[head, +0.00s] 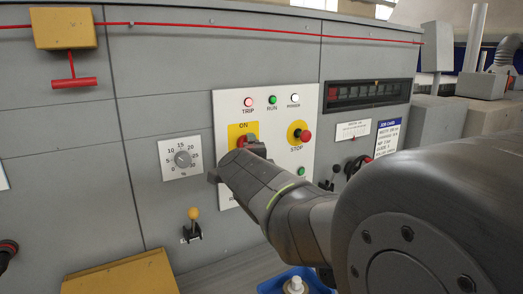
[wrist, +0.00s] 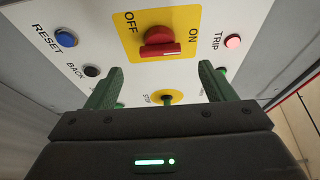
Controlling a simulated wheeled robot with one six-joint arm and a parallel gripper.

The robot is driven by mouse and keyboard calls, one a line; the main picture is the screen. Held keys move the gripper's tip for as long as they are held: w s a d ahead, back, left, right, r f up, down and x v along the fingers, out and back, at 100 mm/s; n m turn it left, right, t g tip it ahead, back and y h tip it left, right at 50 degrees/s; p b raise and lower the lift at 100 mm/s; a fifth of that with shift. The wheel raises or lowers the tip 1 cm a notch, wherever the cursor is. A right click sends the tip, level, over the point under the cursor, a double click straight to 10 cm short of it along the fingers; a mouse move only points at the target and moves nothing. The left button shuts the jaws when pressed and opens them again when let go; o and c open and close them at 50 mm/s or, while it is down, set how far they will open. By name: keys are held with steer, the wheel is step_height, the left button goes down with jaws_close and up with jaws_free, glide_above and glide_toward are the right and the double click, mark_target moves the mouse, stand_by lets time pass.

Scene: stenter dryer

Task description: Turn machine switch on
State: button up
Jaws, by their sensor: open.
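The machine switch (head: 242,141) is a red rotary handle on a yellow plate marked ON, on the white control panel (head: 228,103). My gripper (head: 238,160) is in front of it and hides its lower part. In the wrist view the red switch (wrist: 160,44) shows whole on its yellow plate (wrist: 128,36), with OFF at left and ON at right. There my gripper (wrist: 161,78) is open, its two green fingers spread wide. The switch appears beyond the fingertips, with nothing between them. Whether a finger touches the panel, I cannot tell.
The TRIP lamp (head: 249,102) looks lit red, beside the RUN lamp (head: 272,100) and a white lamp (head: 295,98). The red STOP button (head: 304,136) is close at right. A dial (head: 182,159) and a yellow-knobbed lever (head: 193,215) are at left. A red cord (head: 210,27) runs above.

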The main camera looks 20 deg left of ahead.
steer(key=p+v, duration=0.1)
steer(key=v, duration=0.6)
steer(key=shift+s, duration=0.3)
steer(key=shift+w+d, duration=0.1)
steer(key=b+x, duration=0.1)
steer(key=x, duration=1.2)
steer(key=shift+w+b, duration=0.3)
steer(key=shift+w, duration=0.05)
steer(key=shift+s, duration=0.1)
